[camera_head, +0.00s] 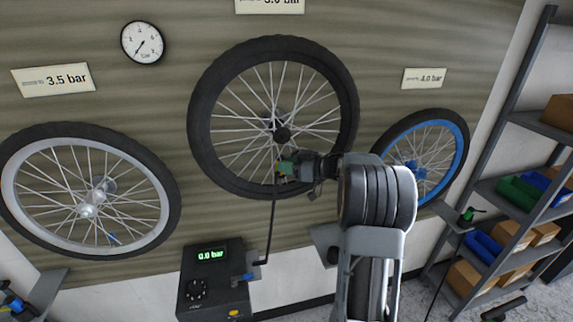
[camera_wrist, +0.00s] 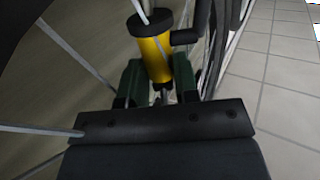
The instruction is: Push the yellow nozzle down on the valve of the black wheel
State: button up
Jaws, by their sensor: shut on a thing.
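The black wheel (camera_head: 204,110) hangs on the wall in the middle of the head view, with a black rim and pale spokes. My gripper (camera_head: 284,167) is in front of its lower spokes, inside the rim. In the wrist view, my gripper's green fingers (camera_wrist: 160,88) are shut on the yellow nozzle (camera_wrist: 152,52), a yellow cylinder with a black collar and a dark side stub. A thin stem shows between the fingers, but I cannot tell whether it is the valve. In the head view the nozzle is mostly hidden, and I cannot make out the valve or its seating.
A dark hose (camera_head: 271,225) runs from near my gripper down to the pump box (camera_head: 215,285), whose display reads 0.0 bar. A grey-rimmed wheel (camera_head: 15,200) hangs left and a blue-rimmed wheel (camera_head: 463,150) right. Shelves (camera_head: 535,125) stand at the far right.

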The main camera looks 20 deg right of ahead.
jog(key=o, duration=1)
jog(key=shift+o, duration=0.2)
jog(key=v, duration=1)
jog(key=shift+p, duration=0.3)
